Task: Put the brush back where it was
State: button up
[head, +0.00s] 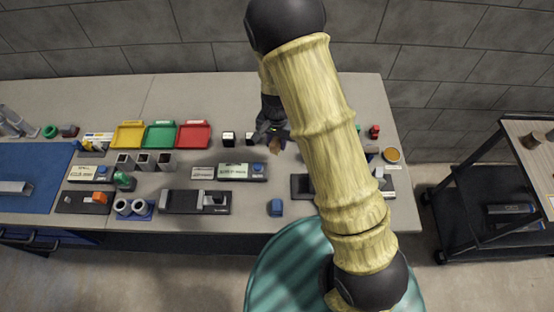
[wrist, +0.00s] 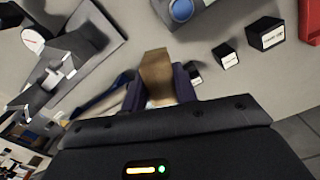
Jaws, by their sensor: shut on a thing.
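My gripper (head: 270,132) is over the workbench, near the back middle, to the right of the red tray. In the wrist view my gripper (wrist: 158,88) has its dark fingers shut on a tan, wood-coloured piece, which I take to be the brush (wrist: 155,68). Its tan end also shows just below the fingers in the head view, as the brush (head: 275,146). The rest of the brush is hidden by the fingers. I cannot tell whether it touches the bench.
Small black labelled boxes (head: 228,138) stand left of my gripper. Yellow (head: 128,134), green (head: 160,135) and red (head: 194,135) trays line the back left. A panel with a blue knob (head: 257,169) and a blue block (head: 276,207) lie nearer the front. My arm covers part of the bench's right side.

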aim_at(277, 150)
jog(key=shift+f+p, duration=0.55)
jog(key=shift+f, duration=2)
jog(key=shift+f+p, duration=0.6)
jog(key=shift+f, duration=1.5)
jog(key=shift+f, duration=0.2)
jog(key=o, duration=1)
jog(key=shift+r, duration=0.1)
notch_tip(277, 150, up, 12)
jog(key=b, duration=0.3)
jog(key=shift+r, duration=0.15)
